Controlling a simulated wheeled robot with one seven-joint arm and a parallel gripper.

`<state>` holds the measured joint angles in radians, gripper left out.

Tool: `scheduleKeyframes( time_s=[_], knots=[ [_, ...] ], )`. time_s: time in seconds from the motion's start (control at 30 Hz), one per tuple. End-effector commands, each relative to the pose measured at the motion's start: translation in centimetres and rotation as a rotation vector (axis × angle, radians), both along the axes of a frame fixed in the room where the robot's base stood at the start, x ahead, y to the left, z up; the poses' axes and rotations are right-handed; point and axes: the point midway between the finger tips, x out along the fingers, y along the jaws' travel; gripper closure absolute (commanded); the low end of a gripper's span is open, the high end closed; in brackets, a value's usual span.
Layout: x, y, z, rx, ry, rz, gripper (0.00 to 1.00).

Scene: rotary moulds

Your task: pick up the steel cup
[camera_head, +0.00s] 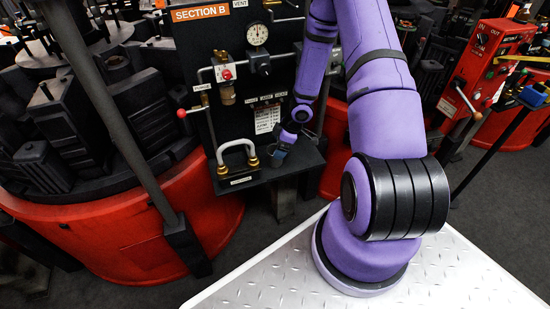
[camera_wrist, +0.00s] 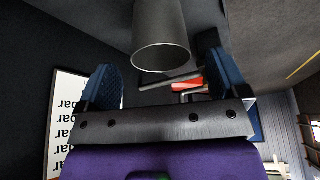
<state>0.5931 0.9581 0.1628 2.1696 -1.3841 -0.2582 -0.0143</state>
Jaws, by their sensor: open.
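The steel cup (camera_wrist: 161,28) is a plain grey cylinder at the top middle of the wrist view. Its round open rim is towards my gripper, and its other end is cut off by the picture edge. My gripper (camera_wrist: 164,82) is open, with one blue finger on each side and nothing between them. The cup shows beyond the fingers, in line with the gap. In the head view my gripper (camera_head: 279,155) is small, low by the black panel's shelf. I cannot make out the cup there.
The black panel (camera_head: 240,110) carries a gauge (camera_head: 257,34), valves and pipes. A bent metal pipe handle (camera_head: 237,152) stands on the shelf, left of my gripper. A red rotary mould base (camera_head: 140,240) is at left and a red control box (camera_head: 492,60) at right.

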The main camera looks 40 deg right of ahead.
Motion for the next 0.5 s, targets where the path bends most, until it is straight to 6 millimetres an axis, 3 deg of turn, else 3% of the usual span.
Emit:
scheduleKeyframes(
  time_s=[0.3, 0.5],
  knots=[
    [1.2, 1.7, -4.0, 0.001, 0.003, 0.002, 0.07],
    [1.5, 1.9, -4.6, 0.001, 0.001, 0.0, 0.07]
  ],
)
